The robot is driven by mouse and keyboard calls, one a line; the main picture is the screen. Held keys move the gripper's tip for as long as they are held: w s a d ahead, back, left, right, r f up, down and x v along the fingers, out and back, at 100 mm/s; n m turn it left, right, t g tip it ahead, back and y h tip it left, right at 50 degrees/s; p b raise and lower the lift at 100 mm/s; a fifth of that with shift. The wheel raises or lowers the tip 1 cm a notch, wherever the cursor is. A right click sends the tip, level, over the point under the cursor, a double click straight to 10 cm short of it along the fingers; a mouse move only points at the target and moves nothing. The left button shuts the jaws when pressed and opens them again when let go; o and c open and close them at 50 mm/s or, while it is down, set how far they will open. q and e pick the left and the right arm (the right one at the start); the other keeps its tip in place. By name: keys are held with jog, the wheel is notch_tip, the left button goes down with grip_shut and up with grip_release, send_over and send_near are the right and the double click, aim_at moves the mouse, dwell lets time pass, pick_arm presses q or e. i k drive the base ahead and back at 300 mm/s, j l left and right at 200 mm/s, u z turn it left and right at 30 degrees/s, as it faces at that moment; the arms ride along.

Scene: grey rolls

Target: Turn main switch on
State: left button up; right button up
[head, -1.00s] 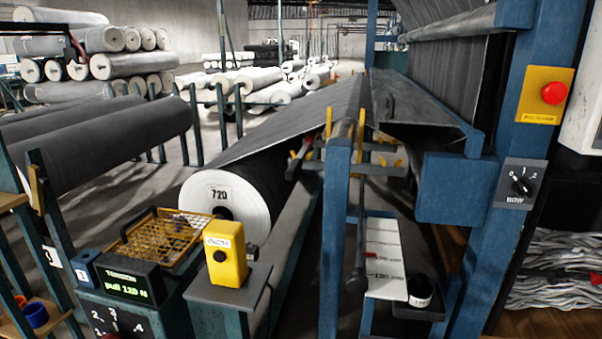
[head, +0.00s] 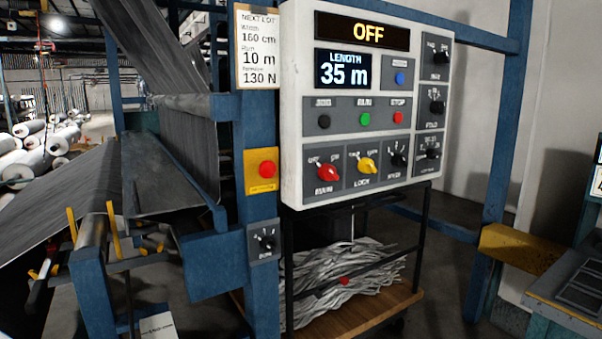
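The main switch (head: 327,173) is a red rotary knob at the lower left of a white control panel (head: 291,110), labelled MAIN. Its knob sits tilted; its small position labels are too blurred to read surely. The display (head: 362,31) at the top of the panel reads OFF. A yellow LOCK knob (head: 367,166) sits just right of the main switch. Neither of my grippers shows in the head view.
A length display (head: 343,70) reads 35 m. Black, green and red buttons sit above the knobs. A red stop button (head: 266,169) on yellow and a BOW knob (head: 264,240) are on the blue post. A cart with grey strips (head: 340,280) stands below the panel.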

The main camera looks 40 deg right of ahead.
aim_at(326, 172)
jog(key=z, duration=1.8)
